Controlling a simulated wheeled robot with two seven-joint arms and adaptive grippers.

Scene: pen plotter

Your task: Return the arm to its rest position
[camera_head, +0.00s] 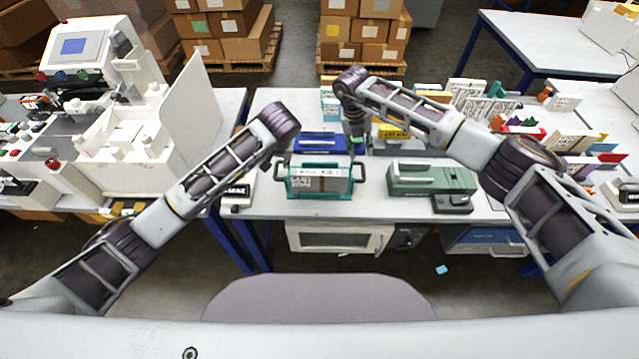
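My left arm comes in from the lower left and its wrist ends above the table, left of a teal-framed box with side handles (320,181). Only a small dark part of my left gripper (271,151) shows below the wrist, so its fingers are hidden. My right arm reaches in from the right across the table to its far side. My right gripper (356,130) points down there, behind and right of a blue-topped case (318,142). It is small and dark, and I cannot tell whether its fingers are open or hold anything.
A green machine (425,177) stands under my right forearm. A white machine with a screen (150,130) stands at the left. Books and small boxes (485,100) crowd the table's right. Bare white tabletop (372,195) shows between the teal-framed box and the green machine.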

